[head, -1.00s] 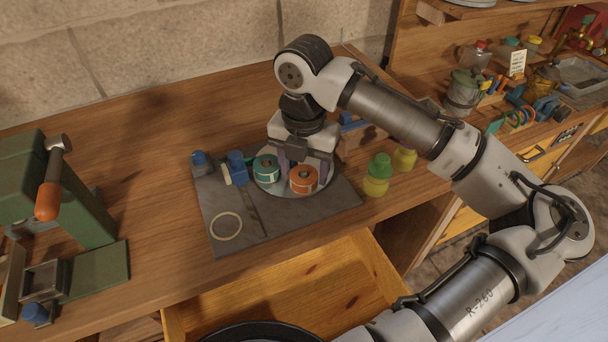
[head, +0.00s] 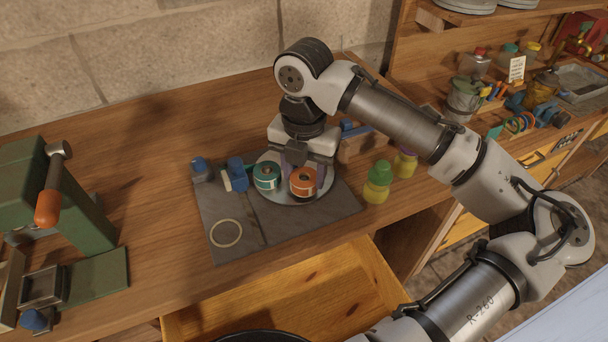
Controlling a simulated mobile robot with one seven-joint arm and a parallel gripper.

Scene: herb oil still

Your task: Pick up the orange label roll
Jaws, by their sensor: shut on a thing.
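The orange label roll (head: 303,182) stands on or just above a round grey plate on the dark mat, at the mat's back right. My gripper (head: 303,170) points down over it, with its fingers on either side of the roll, shut on it. Whether the roll is clear of the plate cannot be told. A teal label roll (head: 266,177) sits just left of it on the same plate (head: 288,200), close to my left finger.
Blue-capped items (head: 236,173) and a pale ring (head: 226,233) are on the mat (head: 330,217). A green-capped jar (head: 377,182) stands right of the mat. A green press (head: 65,205) stands at left. An open drawer (head: 300,300) lies in front.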

